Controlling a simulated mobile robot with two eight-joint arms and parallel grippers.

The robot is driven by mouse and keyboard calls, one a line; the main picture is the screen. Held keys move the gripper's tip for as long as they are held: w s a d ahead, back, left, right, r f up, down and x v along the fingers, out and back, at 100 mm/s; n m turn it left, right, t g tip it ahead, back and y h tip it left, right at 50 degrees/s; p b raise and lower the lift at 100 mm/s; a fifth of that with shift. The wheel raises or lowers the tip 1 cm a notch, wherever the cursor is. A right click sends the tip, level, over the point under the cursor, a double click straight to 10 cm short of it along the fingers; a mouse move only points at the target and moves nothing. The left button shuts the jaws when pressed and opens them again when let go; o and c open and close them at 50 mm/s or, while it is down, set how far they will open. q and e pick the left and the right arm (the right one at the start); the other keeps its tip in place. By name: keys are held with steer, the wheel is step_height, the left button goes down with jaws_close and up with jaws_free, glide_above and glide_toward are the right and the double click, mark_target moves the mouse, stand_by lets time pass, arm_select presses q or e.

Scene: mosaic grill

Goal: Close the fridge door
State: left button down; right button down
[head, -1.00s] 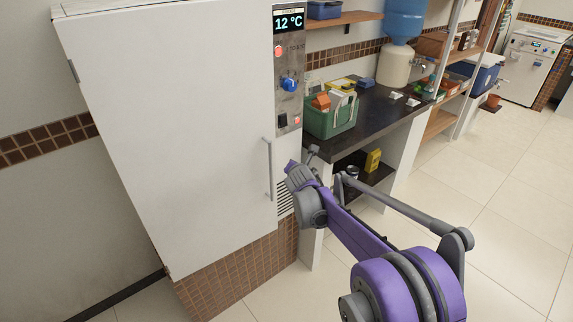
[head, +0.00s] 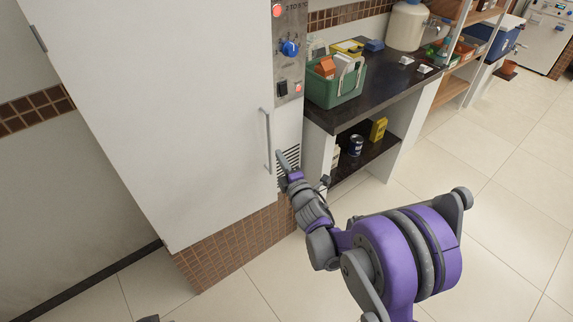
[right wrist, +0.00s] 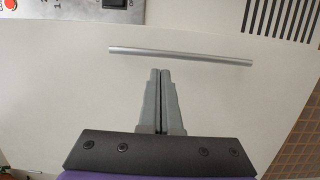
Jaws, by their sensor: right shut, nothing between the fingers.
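The fridge door (head: 170,120) is a tall white panel filling the left of the head view, with a slim vertical metal handle (head: 267,140) near its right edge. It looks flush with the control panel side; I see no gap there. My right gripper (head: 281,158) is shut and empty, by the lower end of the handle. In the right wrist view the shut fingers (right wrist: 160,72) point at the white door, just short of the handle bar (right wrist: 180,56) in the picture. I cannot tell whether they touch the door. My left gripper does not show clearly.
The control panel (head: 289,50) with a blue knob is right of the door. A dark counter (head: 385,85) with a green crate (head: 322,92) stands beside the fridge, with cans and boxes on its lower shelf. The tiled floor (head: 500,240) is clear.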

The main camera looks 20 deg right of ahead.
mark_target(269, 136)
steer(key=w, duration=0.4)
steer(key=w+p, duration=0.1)
steer(key=w, duration=0.2)
steer(key=shift+w+a, duration=0.1)
steer(key=shift+a, duration=0.15)
steer(key=w, duration=0.4)
steer(key=shift+a+r+p, duration=0.1)
steer(key=shift+a+p, duration=0.15)
steer(key=shift+p, duration=0.05)
steer(key=shift+r, duration=0.15)
steer(key=shift+s+r, duration=0.1)
steer(key=shift+r, duration=0.05)
